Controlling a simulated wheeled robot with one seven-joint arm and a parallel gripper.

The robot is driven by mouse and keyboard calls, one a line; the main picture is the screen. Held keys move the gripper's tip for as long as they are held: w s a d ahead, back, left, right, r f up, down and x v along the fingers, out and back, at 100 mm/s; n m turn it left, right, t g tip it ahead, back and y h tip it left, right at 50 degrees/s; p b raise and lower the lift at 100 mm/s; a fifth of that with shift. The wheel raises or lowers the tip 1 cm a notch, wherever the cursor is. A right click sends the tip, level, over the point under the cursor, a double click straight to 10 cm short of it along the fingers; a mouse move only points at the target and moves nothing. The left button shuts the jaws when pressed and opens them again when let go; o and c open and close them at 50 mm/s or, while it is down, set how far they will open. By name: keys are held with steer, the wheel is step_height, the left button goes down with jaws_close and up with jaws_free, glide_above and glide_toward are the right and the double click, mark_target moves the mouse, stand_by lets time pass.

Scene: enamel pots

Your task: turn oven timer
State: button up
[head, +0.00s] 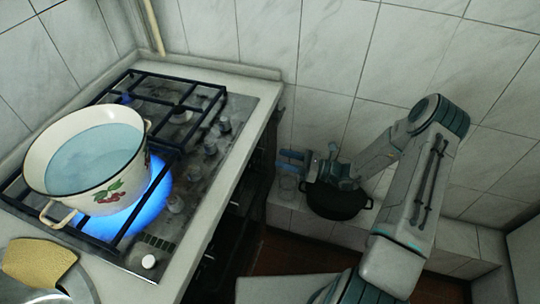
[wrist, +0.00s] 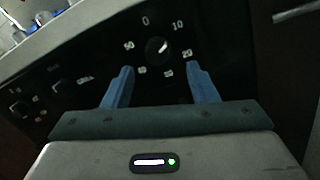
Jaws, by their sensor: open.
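The oven timer knob (wrist: 158,48) is a dark round dial with a light mark. It sits on a black panel, ringed by numbers such as 0, 10, 20 and 50. My gripper (wrist: 160,68) is open, with its two blue fingers pointing at the panel. The fingertips appear just below the knob, one to each side, with nothing between them. I cannot tell how far they are from the panel. In the head view my gripper (head: 281,160) points left toward the dark oven front (head: 258,185); the timer is hidden there.
A cherry-painted enamel pot (head: 62,196) stands over a blue flame on the hob (head: 190,145).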

steer(key=v, duration=0.6)
steer(key=shift+d+b, duration=0.3)
steer(key=shift+d, duration=0.15)
steer(key=shift+a, duration=0.1)
steer(key=s+a+r+n+g+h+p, duration=0.2)
steer(key=s+a+r+n+g+h, duration=0.2)
steer(key=s+r+n+g+h, duration=0.8)
steer(key=s+d+r+n+t+h+p, duration=0.1)
steer(key=s+d+r+n+t+h, duration=0.1)
steer(key=r, duration=0.6)
steer(key=s+d+r+n+t+h+p, duration=0.1)
steer(key=s+d+r+n+t+h, duration=0.2)
steer(key=s+r+n+t, duration=0.4)
steer(key=s+n+h, duration=0.1)
steer(key=n, duration=0.2)
steer(key=shift+d+r+n, duration=0.35)
steer(key=shift+r+n, duration=0.05)
